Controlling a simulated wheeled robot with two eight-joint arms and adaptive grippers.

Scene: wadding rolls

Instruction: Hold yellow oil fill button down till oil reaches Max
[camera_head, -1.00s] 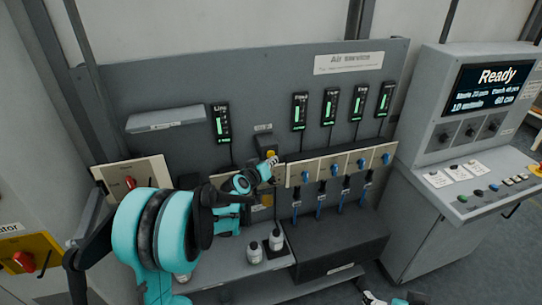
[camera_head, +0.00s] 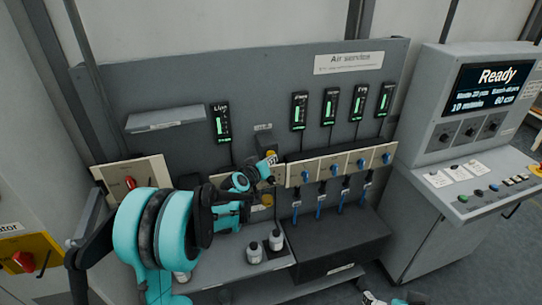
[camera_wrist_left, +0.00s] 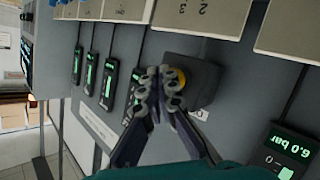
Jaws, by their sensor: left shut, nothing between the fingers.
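The yellow button (camera_head: 271,153) sits on a small dark grey box on the panel, below a small label. In the left wrist view the yellow button (camera_wrist_left: 181,77) shows just beside the fingertips, partly hidden by them. My left gripper (camera_head: 270,161) is shut and empty, with its tips at the button. The left gripper's tips (camera_wrist_left: 165,78) overlap the button's edge in the wrist view; I cannot tell whether they press it. No oil level or Max mark is readable. A small pale and dark part at the bottom edge may be my right arm; its jaws are unclear.
Gauges with green bars (camera_head: 221,122) hang on the grey panel. Cream plates with blue knobs (camera_head: 335,170) lie right of the button. White bottles (camera_head: 254,252) stand on the shelf below. A console (camera_head: 470,130) reading "Ready" is at right.

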